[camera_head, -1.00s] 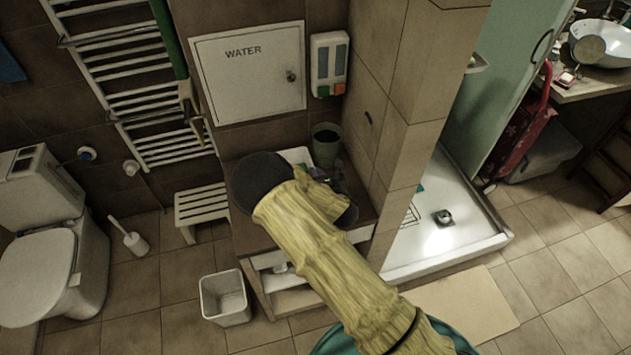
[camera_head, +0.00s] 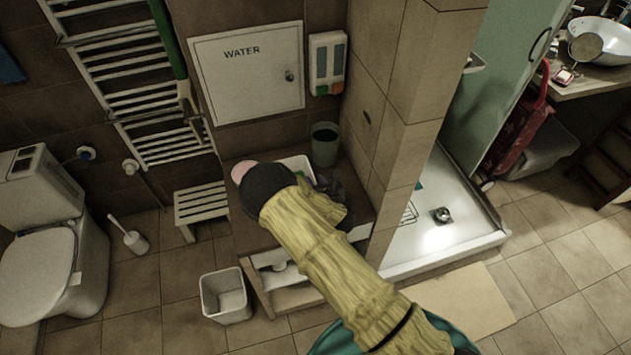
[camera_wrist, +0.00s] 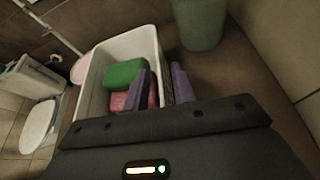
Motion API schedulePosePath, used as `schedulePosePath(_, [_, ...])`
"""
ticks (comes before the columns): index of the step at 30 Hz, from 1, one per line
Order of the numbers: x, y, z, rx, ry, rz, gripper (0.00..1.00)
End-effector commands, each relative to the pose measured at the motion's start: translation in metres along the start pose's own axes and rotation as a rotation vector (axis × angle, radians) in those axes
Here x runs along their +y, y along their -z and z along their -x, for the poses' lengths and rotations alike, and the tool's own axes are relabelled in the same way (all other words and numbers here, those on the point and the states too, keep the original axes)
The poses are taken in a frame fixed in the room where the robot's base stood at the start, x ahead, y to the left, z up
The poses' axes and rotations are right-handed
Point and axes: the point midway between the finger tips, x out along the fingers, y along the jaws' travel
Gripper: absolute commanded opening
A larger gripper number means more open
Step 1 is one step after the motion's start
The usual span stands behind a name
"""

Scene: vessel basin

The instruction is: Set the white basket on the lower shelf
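The white basket (camera_wrist: 98,72) stands on the countertop and holds a green block (camera_wrist: 125,73) and pinkish-red items (camera_wrist: 121,101). In the head view my arm hides most of the basket; its white far edge (camera_head: 297,161) shows. My gripper (camera_wrist: 162,78) is at the basket's right side in the wrist view, one finger inside and one outside the wall. The fingers are apart with the wall between them; I see no clear grip on it. The lower shelf (camera_head: 295,299) is the open space low in the cabinet under the countertop, partly hidden by my arm.
A grey-green cup (camera_head: 325,146) stands behind the basket, close to the tiled pillar (camera_head: 415,90). A pink round item (camera_head: 241,170) lies left of the basket. A white bin (camera_head: 225,297) stands on the floor by the cabinet's left. A slatted stool (camera_head: 202,207) is beside it.

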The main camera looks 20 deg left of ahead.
Motion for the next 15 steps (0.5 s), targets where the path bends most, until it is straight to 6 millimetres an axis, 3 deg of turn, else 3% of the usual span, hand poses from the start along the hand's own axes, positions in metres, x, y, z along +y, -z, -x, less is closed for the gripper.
schedulePosePath(11, [0.001, -0.003, 0.002, 0.000, 0.000, 0.000, 0.25])
schedulePosePath(15, [0.000, -0.001, 0.014, 0.001, 0.000, 0.001, 0.25])
